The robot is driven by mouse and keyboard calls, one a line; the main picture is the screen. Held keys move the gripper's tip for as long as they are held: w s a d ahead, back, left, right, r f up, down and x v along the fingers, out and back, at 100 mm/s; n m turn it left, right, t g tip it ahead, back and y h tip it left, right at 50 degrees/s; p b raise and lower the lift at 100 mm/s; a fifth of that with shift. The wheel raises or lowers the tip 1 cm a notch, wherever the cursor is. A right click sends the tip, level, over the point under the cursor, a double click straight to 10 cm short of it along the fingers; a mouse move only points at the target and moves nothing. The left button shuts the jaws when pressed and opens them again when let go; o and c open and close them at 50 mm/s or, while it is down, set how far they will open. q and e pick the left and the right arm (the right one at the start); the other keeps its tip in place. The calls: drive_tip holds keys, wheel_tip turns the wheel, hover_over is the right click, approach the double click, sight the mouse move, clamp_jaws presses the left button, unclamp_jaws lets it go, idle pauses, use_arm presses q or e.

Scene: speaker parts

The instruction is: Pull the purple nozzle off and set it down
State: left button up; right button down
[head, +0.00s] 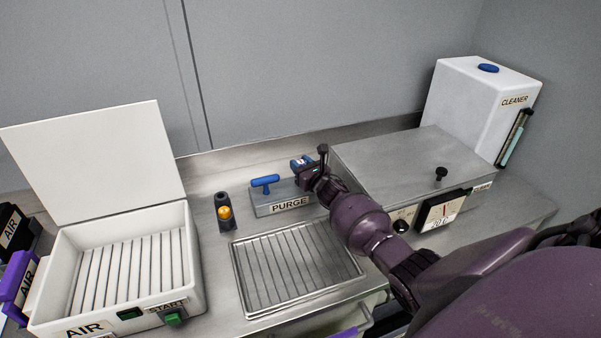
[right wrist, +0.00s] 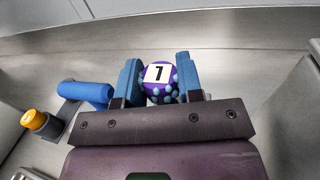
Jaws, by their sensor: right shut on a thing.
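The purple nozzle (right wrist: 160,88) shows in the right wrist view. It has a knobbly, bluish-dotted end and a white label with a digit that looks like 7 or 1. My right gripper (right wrist: 160,78) is shut on it, with a blue finger on each side. In the head view my right gripper (head: 303,163) is at the right end of the grey PURGE block (head: 285,198), and the nozzle is mostly hidden there. I cannot tell whether the nozzle is still joined to the block. My left gripper is not in view.
A blue T-handle (head: 265,181) tops the PURGE block. A dark fitting with an orange cap (head: 224,212) stands to its left. A slatted tray (head: 262,292) lies in front. An open white AIR box (head: 196,290) is left; a steel box (head: 390,158) and CLEANER tank (head: 470,105) are right.

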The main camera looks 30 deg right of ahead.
sight(301, 162)
drive_tip(key=shift+r+p, duration=0.55)
drive_tip(key=shift+r, duration=0.3)
drive_tip(key=shift+r, duration=0.2)
drive_tip(key=shift+r, duration=0.15)
drive_tip(key=shift+r+p, duration=0.8)
drive_tip(key=shift+r, duration=1)
drive_tip(key=shift+d, duration=0.1)
